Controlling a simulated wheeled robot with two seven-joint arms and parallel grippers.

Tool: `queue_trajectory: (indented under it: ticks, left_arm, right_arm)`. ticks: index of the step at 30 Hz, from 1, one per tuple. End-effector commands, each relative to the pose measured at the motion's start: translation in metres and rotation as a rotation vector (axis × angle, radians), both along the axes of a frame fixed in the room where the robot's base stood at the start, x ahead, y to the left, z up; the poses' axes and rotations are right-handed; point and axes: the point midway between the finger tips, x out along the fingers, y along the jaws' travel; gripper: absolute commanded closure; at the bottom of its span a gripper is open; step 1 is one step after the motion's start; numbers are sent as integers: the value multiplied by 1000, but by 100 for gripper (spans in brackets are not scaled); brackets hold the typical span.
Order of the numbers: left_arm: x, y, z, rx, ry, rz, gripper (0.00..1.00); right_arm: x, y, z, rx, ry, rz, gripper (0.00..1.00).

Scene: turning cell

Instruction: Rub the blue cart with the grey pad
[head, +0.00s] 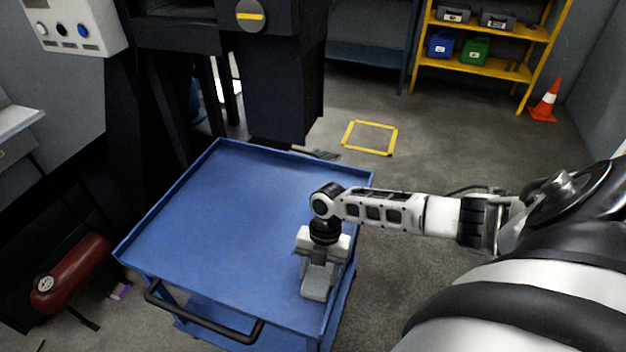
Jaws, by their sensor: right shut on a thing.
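The blue cart (215,215) stands in the middle of the head view, with a flat, raised-rim top and a dark handle on its near side. My right gripper (319,264) points down over the right side of the cart's top, near the right rim. It is shut on the grey pad (316,285), which shows as a light grey block at the fingertips. The pad is low over the cart's top; I cannot tell whether it touches the surface. The gripper hides part of the pad. My left gripper is not in view.
A dark machine (280,75) stands right behind the cart. A red tank (72,270) lies at the left on the floor. A yellow shelf (485,75) and an orange cone (545,100) stand at the back right. The cart's top is otherwise bare.

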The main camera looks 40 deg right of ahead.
Motion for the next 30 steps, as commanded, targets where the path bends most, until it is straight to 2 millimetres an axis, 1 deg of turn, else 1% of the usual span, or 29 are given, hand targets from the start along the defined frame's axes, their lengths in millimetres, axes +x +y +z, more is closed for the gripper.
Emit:
queue_trajectory:
  ticks: [1,5,9,12,17,27,30]
  left_arm:
    - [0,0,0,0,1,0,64]
    - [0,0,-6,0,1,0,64]
    - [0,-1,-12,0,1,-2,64]
    - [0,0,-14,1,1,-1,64]
    - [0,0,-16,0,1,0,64]
    - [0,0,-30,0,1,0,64]
    - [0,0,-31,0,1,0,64]
  right_arm:
    - [-9,-6,-4,-12,28,4,66]
    - [-6,-12,-6,-16,30,3,66]
    - [-1,-25,-6,-22,30,0,66]
    - [1,-29,-4,-21,30,2,66]
    - [5,-25,-4,-19,30,4,66]
    - [33,-7,-1,-10,21,4,66]
    - [35,-5,0,-9,20,4,66]
